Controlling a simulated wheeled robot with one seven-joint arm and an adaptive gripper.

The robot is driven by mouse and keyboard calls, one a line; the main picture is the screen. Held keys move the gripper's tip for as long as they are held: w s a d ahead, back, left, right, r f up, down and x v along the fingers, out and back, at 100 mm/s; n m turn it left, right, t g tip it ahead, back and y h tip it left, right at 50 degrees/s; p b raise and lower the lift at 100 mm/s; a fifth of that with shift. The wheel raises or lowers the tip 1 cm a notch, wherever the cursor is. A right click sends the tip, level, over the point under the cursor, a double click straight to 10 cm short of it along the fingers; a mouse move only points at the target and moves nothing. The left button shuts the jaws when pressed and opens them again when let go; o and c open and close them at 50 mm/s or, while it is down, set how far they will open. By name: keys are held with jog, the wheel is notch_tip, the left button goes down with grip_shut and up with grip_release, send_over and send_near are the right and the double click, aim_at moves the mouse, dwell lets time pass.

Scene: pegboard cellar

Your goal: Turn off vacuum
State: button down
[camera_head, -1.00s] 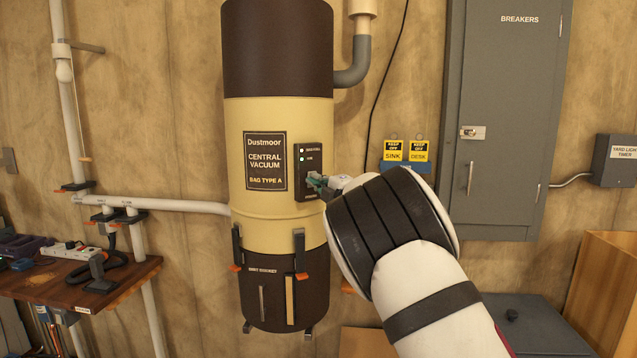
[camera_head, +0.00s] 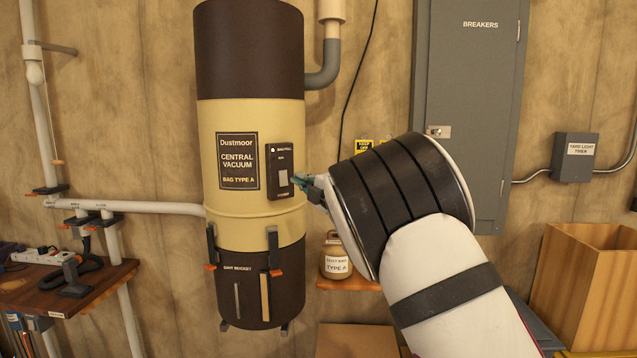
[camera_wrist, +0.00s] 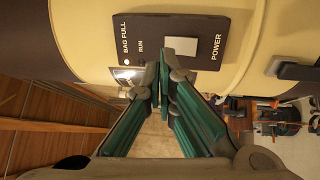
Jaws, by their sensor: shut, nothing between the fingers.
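The central vacuum (camera_head: 225,115) is a tall cream and dark brown canister on the wall. Its dark control panel (camera_head: 272,192) has a pale rocker switch (camera_head: 283,178). In the wrist view the panel (camera_wrist: 205,22) reads BAG FULL, RUN and POWER, and the pale switch (camera_wrist: 180,46) sits beside POWER. In the head view one small light shows near the bag-full label; no lit run light is visible. My gripper (camera_head: 303,181) is at the panel's right edge. In the wrist view my gripper (camera_wrist: 159,85) is shut and empty, just below the switch; contact cannot be told.
A dust bag jar (camera_head: 336,262) stands on a small shelf right of the canister. A grey breaker box (camera_head: 470,90) hangs behind my arm. A wooden bench (camera_head: 75,290) is at left, and a wooden crate (camera_head: 575,290) at right.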

jog(key=v, duration=0.6)
jog(key=shift+s+r, duration=0.2)
jog(key=shift+r, duration=0.5)
jog(key=shift+d, duration=0.1)
jog(key=s+d+r+m+t+h, duration=0.1)
jog(key=s+d+r+m+h, duration=0.1)
jog(key=d+m+h, duration=0.4)
jog(key=s+d+r+m+t+h, duration=0.15)
jog(key=d+m, duration=0.25)
jog(key=d, duration=0.4)
jog(key=s+d+f+m+g+h, duration=0.1)
jog(key=s+d+m+g+h, duration=0.25)
jog(key=s+d+m, duration=0.45)
jog(key=s+f+m+g, duration=0.2)
jog(key=s+f+g, duration=0.1)
jog(key=s, duration=0.9)
jog(key=s+f+m+g, duration=0.2)
jog(key=s+f, duration=0.3)
jog(key=s, duration=0.7)
jog(key=s+f+m+g+h, duration=0.1)
jog(key=s+f+m+g, duration=0.2)
jog(key=s, duration=1)
jog(key=shift+d+f+m+g, duration=0.15)
jog(key=shift+f+m+g, duration=0.15)
jog(key=shift+f, duration=0.7)
